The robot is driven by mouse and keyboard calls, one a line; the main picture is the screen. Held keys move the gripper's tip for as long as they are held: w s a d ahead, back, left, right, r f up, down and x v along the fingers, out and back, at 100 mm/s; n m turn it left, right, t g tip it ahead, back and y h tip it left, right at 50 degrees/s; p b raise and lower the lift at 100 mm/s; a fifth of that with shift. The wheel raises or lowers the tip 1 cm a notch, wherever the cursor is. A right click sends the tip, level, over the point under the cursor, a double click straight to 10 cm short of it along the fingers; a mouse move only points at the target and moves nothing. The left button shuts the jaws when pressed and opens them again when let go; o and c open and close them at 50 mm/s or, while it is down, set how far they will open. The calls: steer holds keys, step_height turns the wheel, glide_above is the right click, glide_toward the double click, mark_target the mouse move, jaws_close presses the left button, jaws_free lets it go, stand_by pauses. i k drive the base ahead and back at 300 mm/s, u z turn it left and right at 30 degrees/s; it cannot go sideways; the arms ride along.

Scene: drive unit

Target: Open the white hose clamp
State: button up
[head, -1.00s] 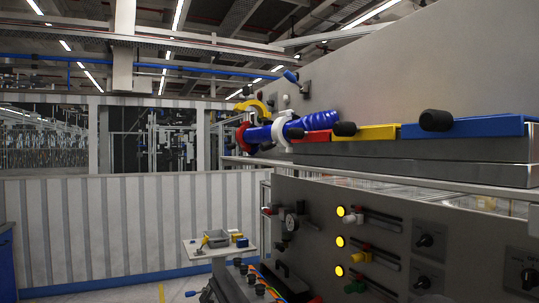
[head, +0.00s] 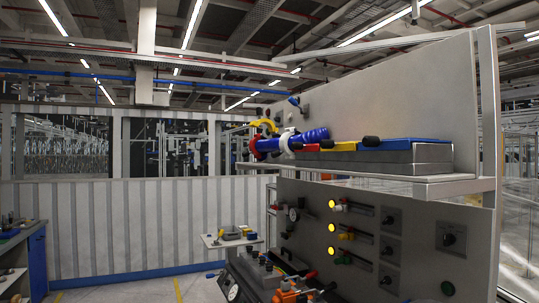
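The white hose clamp (head: 287,140) is a ring around the blue corrugated hose (head: 316,135) on the upper shelf of the drive unit. In the head view it sits near the hose's left part, just right of a red ring (head: 253,148). A yellow curved part (head: 264,124) stands just behind it. Whether the clamp is open or closed is too small to tell. My gripper is not in view.
Red, yellow and blue blocks with black knobs (head: 371,141) lie on the shelf (head: 440,183) right of the clamp. Below is a grey control panel (head: 380,225) with lit yellow lamps. A small table (head: 232,241) stands behind. Floor at left is clear.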

mark_target(290, 155)
steer(key=u, duration=0.8)
steer(key=i, duration=1.25)
